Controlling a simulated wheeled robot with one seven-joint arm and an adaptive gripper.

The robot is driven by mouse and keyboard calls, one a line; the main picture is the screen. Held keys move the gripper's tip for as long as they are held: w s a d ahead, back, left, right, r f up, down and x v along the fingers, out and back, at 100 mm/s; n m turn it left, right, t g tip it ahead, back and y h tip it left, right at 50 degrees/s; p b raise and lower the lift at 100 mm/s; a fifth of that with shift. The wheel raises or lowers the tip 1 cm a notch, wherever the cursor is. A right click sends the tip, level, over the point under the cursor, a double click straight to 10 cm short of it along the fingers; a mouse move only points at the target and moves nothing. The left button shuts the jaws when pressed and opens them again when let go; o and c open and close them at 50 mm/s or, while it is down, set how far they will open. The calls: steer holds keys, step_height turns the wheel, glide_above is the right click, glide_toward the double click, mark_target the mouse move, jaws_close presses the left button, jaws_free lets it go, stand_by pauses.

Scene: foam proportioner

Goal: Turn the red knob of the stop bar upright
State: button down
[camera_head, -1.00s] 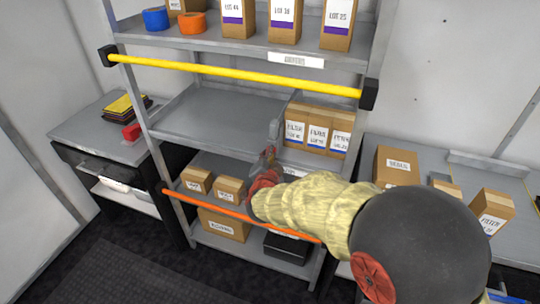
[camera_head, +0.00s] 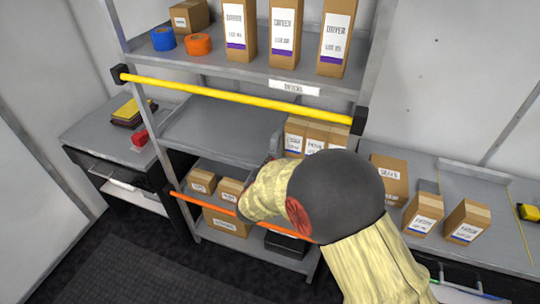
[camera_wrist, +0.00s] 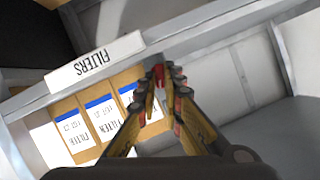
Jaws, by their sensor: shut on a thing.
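My gripper (camera_wrist: 161,74) reaches the front edge of the middle shelf, and its two fingers come together at the tips. A small patch of red (camera_wrist: 159,80) shows between the fingertips; I take it to be the red knob, mostly covered by the fingers. Its angle cannot be told. In the head view a grey piece (camera_head: 275,143) stands beside the filter boxes, just above my gripper; I cannot tell whether it is the stop bar. My forearm hides most of the gripper in that view.
Filter boxes (camera_head: 315,133) stand on the middle shelf beside my gripper. A yellow bar (camera_head: 230,95) crosses the rack above, and an orange bar (camera_head: 205,205) crosses below. A FILTERS label (camera_wrist: 95,61) is on the shelf edge. The middle shelf's left part is clear.

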steer(key=n+g+h+p, duration=0.1)
steer(key=n+h+p, duration=0.1)
steer(key=p, duration=0.5)
steer(key=shift+w+a+n, duration=0.1)
steer(key=shift+a+n, duration=0.05)
steer(key=shift+n, duration=0.15)
steer(key=shift+p, duration=0.35)
steer(key=c, duration=1.9)
jaws_free()
steer(key=v, duration=1.2)
steer(key=shift+f, duration=0.1)
